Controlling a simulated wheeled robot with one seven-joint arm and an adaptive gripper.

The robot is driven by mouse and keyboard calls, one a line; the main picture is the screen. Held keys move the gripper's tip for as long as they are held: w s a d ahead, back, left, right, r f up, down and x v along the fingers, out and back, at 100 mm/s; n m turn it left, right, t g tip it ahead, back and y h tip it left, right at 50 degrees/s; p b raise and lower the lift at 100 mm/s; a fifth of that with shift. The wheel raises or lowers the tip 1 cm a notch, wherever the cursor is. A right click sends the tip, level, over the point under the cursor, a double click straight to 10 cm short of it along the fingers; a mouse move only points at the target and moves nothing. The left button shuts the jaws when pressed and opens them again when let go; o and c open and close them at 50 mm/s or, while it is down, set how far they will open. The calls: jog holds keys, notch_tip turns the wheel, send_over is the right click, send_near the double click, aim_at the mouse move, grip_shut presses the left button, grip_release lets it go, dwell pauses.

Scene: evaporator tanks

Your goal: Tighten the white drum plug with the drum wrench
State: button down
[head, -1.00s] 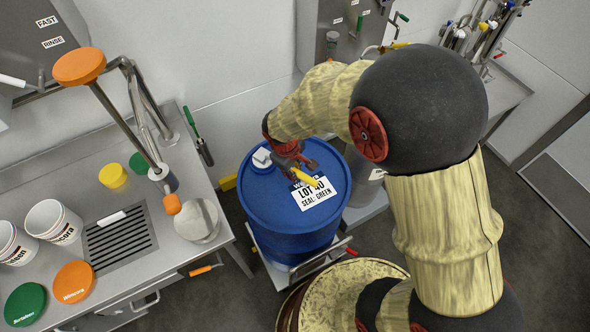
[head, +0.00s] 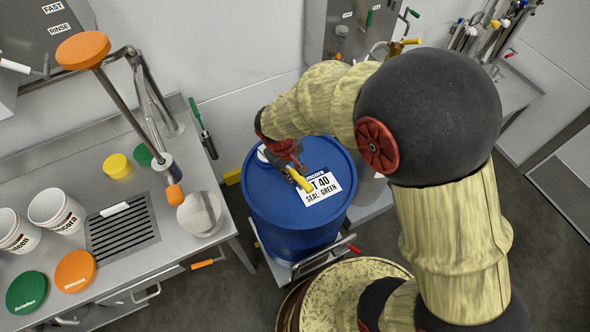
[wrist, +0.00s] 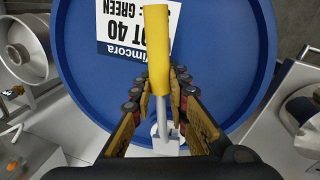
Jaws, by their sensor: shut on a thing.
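The blue drum (head: 265,195) stands upright with a white label reading LOT 40, SEAL: GREEN on its lid. The white drum plug (head: 262,152) is near the lid's far left rim, mostly hidden by my gripper (head: 291,166). My gripper is shut on the drum wrench, whose yellow handle (head: 299,180) points over the label. In the wrist view the yellow handle (wrist: 158,50) runs between my fingers (wrist: 162,88), and its grey shank reaches down to the white plug (wrist: 165,138). I cannot tell whether the wrench head is seated in the plug.
A steel bench (head: 215,238) on the left holds white tubs (head: 55,210), green and orange lids (head: 75,271), a yellow cup (head: 117,166) and a drain grate. The drum stands on a low metal platform with a red-tipped handle (head: 352,249). A wall panel is behind.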

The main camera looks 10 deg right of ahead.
jog(key=shift+s+a+m, duration=0.3)
jog(key=shift+a+m, duration=0.3)
jog(key=shift+a, duration=0.05)
jog(key=shift+s+a+m+b, duration=0.25)
jog(key=shift+a+m+b, duration=0.15)
jog(key=shift+a+m, duration=0.25)
jog(key=shift+w+d+n, duration=0.1)
jog(key=shift+d+n, duration=0.15)
jog(key=shift+r+p, duration=0.15)
jog(key=shift+p, duration=0.15)
